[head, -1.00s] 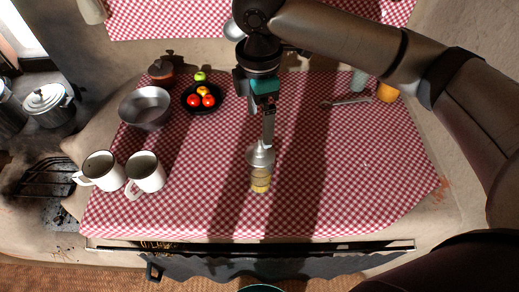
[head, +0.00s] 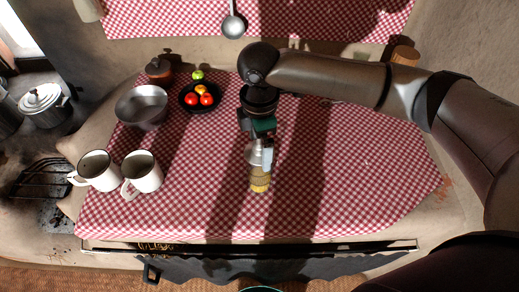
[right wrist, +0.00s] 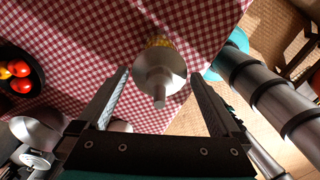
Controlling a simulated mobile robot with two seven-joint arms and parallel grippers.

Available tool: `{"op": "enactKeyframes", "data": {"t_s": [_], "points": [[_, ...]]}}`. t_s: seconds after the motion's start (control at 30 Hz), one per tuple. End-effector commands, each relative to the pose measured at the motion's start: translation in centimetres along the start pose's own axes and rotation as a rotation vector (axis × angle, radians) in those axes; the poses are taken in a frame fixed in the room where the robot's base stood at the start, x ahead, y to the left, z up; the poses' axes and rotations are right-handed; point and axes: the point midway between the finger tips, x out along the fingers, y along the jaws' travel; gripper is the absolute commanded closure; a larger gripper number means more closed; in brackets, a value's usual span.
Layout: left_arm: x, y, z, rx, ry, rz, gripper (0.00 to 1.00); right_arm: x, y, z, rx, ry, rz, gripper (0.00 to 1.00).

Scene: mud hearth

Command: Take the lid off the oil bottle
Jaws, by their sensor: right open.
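The oil bottle (head: 260,183) stands upright near the front edge of the checked cloth, yellowish below its shiny metal lid (head: 254,157). My right gripper (head: 263,162) reaches down to the lid, and part of it hides the lid's right side in the head view. In the right wrist view the lid (right wrist: 160,75) with its narrow knob lies between the two open fingers (right wrist: 161,76), with a gap on both sides. The bottle's yellow body (right wrist: 158,41) shows just behind it. My left gripper is not in view.
Two white mugs (head: 142,172) stand to the left. Behind them are a metal bowl (head: 142,107) and a black plate (head: 188,106) of fruit and tomatoes. A ladle (head: 233,25) hangs at the back. The cloth (head: 360,180) right of the bottle is clear.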

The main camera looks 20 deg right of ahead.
Motion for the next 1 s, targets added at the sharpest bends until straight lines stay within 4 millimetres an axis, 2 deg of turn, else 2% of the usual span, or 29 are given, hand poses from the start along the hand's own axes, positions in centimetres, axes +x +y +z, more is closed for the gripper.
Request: {"op": "enactKeyframes", "data": {"t_s": [0.07, 0.6, 0.87, 1.0], "points": [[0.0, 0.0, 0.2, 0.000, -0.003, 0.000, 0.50, 0.0, 0.0, 0.0, 0.000, 0.000, 0.000, 0.02], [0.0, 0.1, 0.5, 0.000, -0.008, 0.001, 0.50, -0.1, 0.0, 0.0, 0.000, 0.000, 0.000, 0.63], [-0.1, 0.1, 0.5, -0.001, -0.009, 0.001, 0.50, -0.2, 0.0, 0.0, 0.000, 0.000, 0.001, 0.65], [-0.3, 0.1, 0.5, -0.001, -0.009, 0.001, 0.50, -1.6, 0.1, 0.0, 0.000, 0.001, 0.004, 0.65]]}}
